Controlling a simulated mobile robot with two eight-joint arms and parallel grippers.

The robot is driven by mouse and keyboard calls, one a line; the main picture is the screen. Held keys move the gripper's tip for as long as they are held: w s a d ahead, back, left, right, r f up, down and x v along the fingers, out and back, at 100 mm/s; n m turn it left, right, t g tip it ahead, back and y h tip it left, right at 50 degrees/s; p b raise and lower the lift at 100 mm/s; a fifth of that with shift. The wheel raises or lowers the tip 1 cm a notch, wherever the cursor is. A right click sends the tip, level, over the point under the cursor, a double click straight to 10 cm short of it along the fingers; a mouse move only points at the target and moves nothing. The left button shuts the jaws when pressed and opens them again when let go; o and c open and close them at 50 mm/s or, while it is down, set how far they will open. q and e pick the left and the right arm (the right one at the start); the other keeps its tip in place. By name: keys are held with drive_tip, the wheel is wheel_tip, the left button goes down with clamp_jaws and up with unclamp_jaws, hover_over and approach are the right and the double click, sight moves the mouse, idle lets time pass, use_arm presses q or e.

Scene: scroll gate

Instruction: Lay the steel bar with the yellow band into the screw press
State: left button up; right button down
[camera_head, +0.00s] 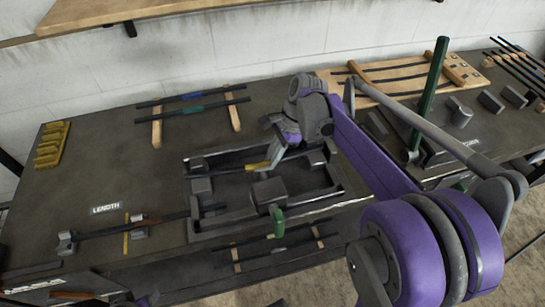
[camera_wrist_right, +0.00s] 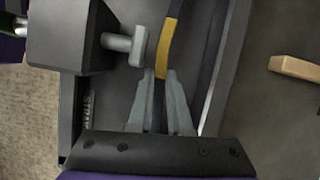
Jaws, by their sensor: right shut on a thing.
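The steel bar with the yellow band (camera_wrist_right: 166,45) is dark and looks slightly curved in the right wrist view. My right gripper (camera_wrist_right: 160,78) is shut on it just beside the band. In the head view the yellow band (camera_head: 258,166) shows beside the right gripper (camera_head: 278,154), over the inside of the screw press (camera_head: 210,224). In the wrist view the bar runs between the screw's pad (camera_wrist_right: 127,45) and the press's side wall; I cannot tell whether it rests on the press. My arm hides part of the press. My left gripper is not visible.
A wooden rack (camera_head: 157,132) at the back holds bars with blue and green bands. A gauge marked LENGTH (camera_head: 105,209) stands at left with a bar. A yellow block (camera_head: 52,145) is at far left. A tall green lever (camera_head: 432,92) stands at right. The press has a green handle (camera_head: 278,222).

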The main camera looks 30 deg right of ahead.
drive_tip(key=shift+f, duration=0.2)
drive_tip(key=c, duration=0.8)
unclamp_jaws()
drive_tip(key=shift+w, duration=0.2)
drive_tip(key=shift+o, duration=0.2)
drive_tip(key=shift+s, duration=0.1)
drive_tip(key=v, duration=1)
drive_tip(key=shift+r+p, duration=0.35)
drive_tip(key=shift+r, duration=0.05)
drive_tip(key=shift+s+d, duration=0.1)
